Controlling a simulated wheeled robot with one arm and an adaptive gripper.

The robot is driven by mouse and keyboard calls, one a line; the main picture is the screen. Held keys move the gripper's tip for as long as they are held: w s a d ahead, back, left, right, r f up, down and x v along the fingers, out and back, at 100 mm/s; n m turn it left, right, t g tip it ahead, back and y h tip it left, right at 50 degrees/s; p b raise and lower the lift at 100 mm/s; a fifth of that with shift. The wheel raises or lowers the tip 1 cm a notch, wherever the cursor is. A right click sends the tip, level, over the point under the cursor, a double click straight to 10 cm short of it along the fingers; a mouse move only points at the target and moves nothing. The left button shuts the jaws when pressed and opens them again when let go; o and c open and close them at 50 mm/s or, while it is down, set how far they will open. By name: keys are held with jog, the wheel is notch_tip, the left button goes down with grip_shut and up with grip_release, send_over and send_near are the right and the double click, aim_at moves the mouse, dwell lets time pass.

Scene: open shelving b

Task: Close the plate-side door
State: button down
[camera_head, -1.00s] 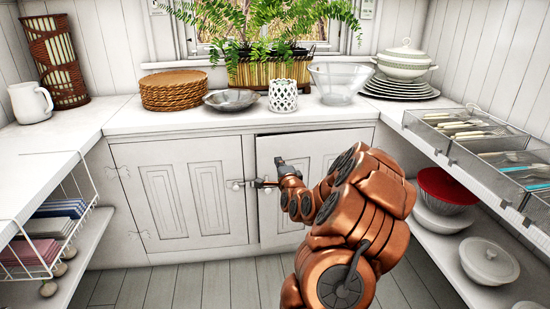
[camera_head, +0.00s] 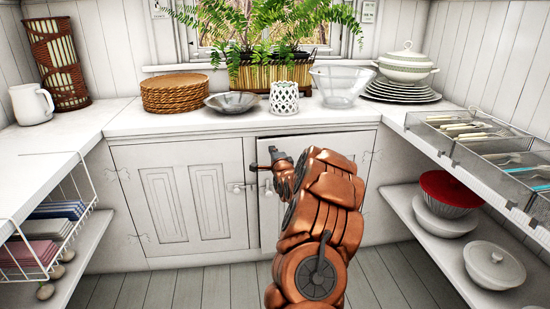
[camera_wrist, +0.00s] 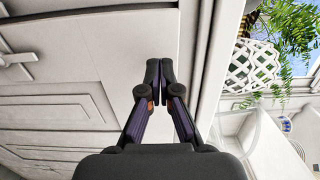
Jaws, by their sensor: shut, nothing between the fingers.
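The plate-side door (camera_head: 350,152) is the right door of the white cabinet under the counter, below the stacked plates (camera_head: 402,91). A thin dark gap shows along its top edge, so it looks slightly ajar; my arm hides much of it. My gripper (camera_head: 262,160) is shut and empty at the door's upper left, above the latch (camera_head: 238,187). In the wrist view my shut fingertips (camera_wrist: 160,75) are over white cabinet panel close to the counter edge; I cannot tell if they touch it.
The left door (camera_head: 182,203) appears closed. Above, the counter holds a white lattice holder (camera_head: 283,98), a glass bowl (camera_head: 340,86) and a metal bowl (camera_head: 232,101). Side shelves with a wire basket (camera_head: 50,235) and cutlery trays (camera_head: 480,135) flank the open floor.

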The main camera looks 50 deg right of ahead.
jog(key=shift+x, duration=1.15)
jog(key=shift+w+d, duration=0.1)
